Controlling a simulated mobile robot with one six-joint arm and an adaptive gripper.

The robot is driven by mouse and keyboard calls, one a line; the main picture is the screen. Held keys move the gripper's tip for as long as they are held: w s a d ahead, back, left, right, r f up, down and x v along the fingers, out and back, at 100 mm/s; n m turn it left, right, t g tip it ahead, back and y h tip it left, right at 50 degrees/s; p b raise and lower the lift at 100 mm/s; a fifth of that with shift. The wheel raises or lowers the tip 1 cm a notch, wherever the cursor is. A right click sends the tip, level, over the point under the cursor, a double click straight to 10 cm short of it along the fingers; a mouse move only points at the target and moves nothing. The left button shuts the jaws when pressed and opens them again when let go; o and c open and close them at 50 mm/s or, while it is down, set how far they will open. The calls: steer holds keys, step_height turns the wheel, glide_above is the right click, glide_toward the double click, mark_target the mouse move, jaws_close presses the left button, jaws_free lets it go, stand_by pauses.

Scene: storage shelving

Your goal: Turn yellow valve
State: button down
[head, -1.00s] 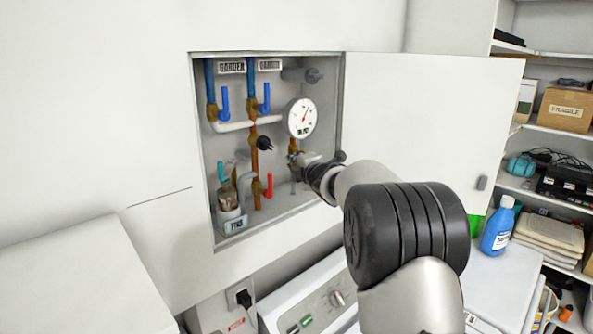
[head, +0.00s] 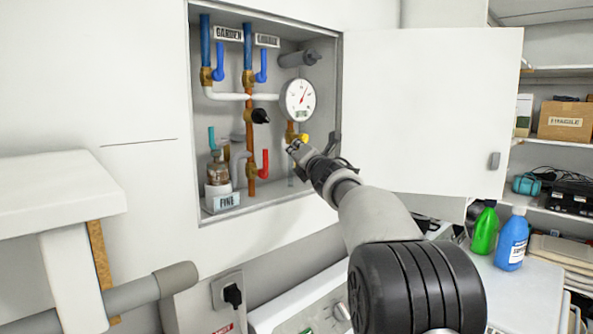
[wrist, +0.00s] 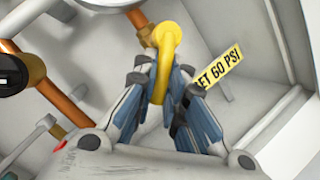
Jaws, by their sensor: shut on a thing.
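The yellow valve (head: 304,138) sits on a copper pipe just below the round gauge, inside the open wall cabinet. Its lever handle (wrist: 165,50) is large in the wrist view and runs down from a round hub. My gripper (head: 297,148) reaches into the cabinet from the right, below the gauge. In the wrist view my gripper (wrist: 160,78) has its two fingers on either side of the handle, shut on it. The handle's lower end is partly hidden between the fingers.
The white-faced gauge (head: 298,99) is just above my gripper. A red lever (head: 265,164), a black knob (head: 260,116) and blue levers (head: 261,66) are to the left. The open cabinet door (head: 435,110) stands on the right. A yellow "60 PSI" label (wrist: 219,70) is beside the fingers.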

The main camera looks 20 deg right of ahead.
steer(key=shift+w+d+f+n+t+y+b, duration=0.3)
steer(key=shift+d+n+t+y+b, duration=0.35)
steer(key=shift+n+b, duration=1.05)
steer(key=shift+w+d+f+n+t+y+b, duration=0.15)
steer(key=shift+d+f+n+t+y+b, duration=0.25)
steer(key=shift+n+y+b, duration=1.3)
steer(key=shift+w+d+f+n+t+y+b, duration=0.1)
steer(key=shift+w+d+f+n+t+b, duration=0.4)
steer(key=shift+n, duration=2.1)
steer(key=shift+s+d+r+b, duration=0.15)
steer(key=shift+s+r+b, duration=0.1)
steer(key=shift+r+b, duration=0.1)
steer(key=c, duration=1.6)
jaws_free()
steer(key=shift+c, duration=0.2)
steer(key=shift+s, duration=0.15)
